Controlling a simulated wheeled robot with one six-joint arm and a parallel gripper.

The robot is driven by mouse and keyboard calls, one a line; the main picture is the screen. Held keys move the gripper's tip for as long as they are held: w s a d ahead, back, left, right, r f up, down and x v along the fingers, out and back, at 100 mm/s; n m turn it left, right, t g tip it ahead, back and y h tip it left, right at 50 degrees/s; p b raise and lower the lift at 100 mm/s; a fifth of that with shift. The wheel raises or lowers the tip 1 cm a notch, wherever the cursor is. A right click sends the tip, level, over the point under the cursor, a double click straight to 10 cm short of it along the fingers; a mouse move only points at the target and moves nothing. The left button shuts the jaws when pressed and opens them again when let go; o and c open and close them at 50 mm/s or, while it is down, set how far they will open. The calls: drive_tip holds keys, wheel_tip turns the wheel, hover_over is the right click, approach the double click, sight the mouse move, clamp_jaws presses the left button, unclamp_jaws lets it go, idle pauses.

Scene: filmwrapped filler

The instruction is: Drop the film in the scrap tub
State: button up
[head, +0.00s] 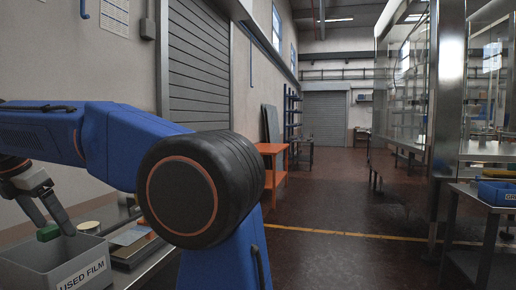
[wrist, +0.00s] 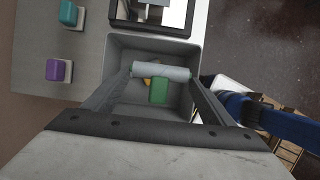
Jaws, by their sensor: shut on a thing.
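My gripper (wrist: 161,71) is shut on a pale, translucent roll of film (wrist: 172,73), held crosswise between the fingertips. In the head view my gripper (head: 55,226) is at the lower left, low over the scrap tub (head: 82,272), a grey open box labelled "USED FILM". The tub's walls (wrist: 122,45) surround the held film in the wrist view. A green block (wrist: 158,92) with a small yellow bit beside it shows just below the film. I cannot tell whether the green block hangs from the film or lies in the tub. Green also shows between the fingertips in the head view (head: 47,232).
A teal block (wrist: 68,13) and a purple block (wrist: 58,70) sit on the bench left of the tub in the wrist view. A black-framed fixture (wrist: 122,12) stands beyond the tub. A round pale item (head: 88,226) is behind it. An orange table (head: 271,149) stands farther off.

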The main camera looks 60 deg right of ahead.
sight(48, 228)
drive_tip(key=shift+f, duration=1.85)
drive_tip(key=o, duration=1.3)
drive_tip(key=shift+c, duration=0.2)
drive_tip(key=v, duration=1.7)
drive_tip(key=shift+r, duration=0.25)
drive_tip(key=s+d+f+m+t+y, duration=0.1)
drive_tip(key=s+d+f+m+y, duration=0.2)
drive_tip(key=s+d+f+m, duration=0.95)
drive_tip(key=s+f+m+t, duration=0.1)
drive_tip(key=s+f+m, duration=0.3)
drive_tip(key=s+f, duration=0.5)
drive_tip(key=s+d+f+m+t+y, duration=0.1)
drive_tip(key=s+f+m, duration=0.4)
drive_tip(key=s+f, duration=0.4)
wheel_tip(48, 228, down, 7)
drive_tip(key=shift+s+d+r, duration=0.2)
drive_tip(key=shift+s+d, duration=0.1)
drive_tip(key=shift+s, duration=0.1)
